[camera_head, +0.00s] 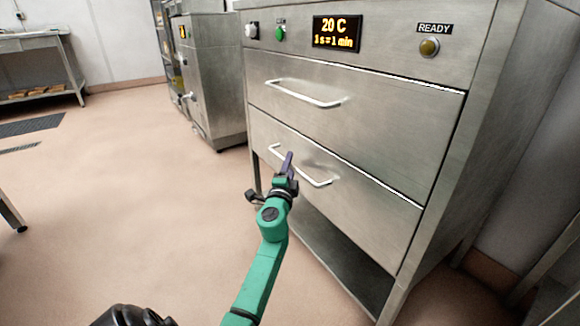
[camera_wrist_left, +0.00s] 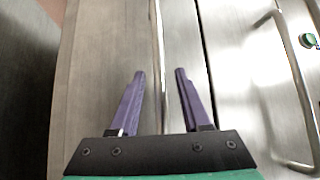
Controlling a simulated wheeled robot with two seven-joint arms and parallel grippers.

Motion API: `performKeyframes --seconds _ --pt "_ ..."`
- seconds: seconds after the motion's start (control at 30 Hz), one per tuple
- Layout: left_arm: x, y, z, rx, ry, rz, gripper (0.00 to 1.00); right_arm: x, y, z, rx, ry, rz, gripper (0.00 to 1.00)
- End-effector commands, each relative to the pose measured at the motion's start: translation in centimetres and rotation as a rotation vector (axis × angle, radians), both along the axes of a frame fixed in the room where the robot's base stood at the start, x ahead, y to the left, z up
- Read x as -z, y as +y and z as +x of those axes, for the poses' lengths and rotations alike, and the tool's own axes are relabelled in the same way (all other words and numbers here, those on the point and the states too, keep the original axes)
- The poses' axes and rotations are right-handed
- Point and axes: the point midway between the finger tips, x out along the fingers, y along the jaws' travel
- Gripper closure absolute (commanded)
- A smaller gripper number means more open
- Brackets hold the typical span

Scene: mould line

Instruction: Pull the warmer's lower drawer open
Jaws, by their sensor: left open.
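The warmer (camera_head: 480,110) is a steel cabinet with two drawers. Its lower drawer (camera_head: 370,205) looks closed and flush with the front. The lower drawer's bar handle (camera_head: 318,182) is partly hidden behind my left gripper (camera_head: 288,165). In the left wrist view, my left gripper (camera_wrist_left: 160,73) is open, with its purple fingers on either side of the lower handle (camera_wrist_left: 157,45). The bar runs through the gap between them, with room visible on both sides. Whether the fingertips reach past the bar in depth is hard to tell. My right gripper is not in view.
The closed upper drawer (camera_head: 390,120) has its own handle (camera_head: 300,95), also in the left wrist view (camera_wrist_left: 292,70). The warmer's display (camera_head: 337,32) reads 20 C. A low shelf (camera_head: 340,262) lies below. The floor (camera_head: 150,220) to the left is clear.

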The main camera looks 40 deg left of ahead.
Motion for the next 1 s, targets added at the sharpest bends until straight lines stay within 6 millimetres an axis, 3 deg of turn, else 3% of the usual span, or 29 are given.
performKeyframes --seconds 0.07,0.17,0.2,1.0 --pt "0.01 -0.02 -0.02 0.0 0.0 0.0 0.57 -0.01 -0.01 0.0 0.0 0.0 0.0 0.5" --pt "0.02 -0.03 -0.03 0.0 0.0 0.0 0.95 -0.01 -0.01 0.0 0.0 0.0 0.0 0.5" --pt "0.03 -0.03 -0.03 0.0 0.001 0.0 1.0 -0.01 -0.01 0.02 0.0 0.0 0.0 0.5" --pt "0.14 -0.09 -0.04 0.0 0.002 -0.001 1.0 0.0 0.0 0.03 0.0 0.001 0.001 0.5"
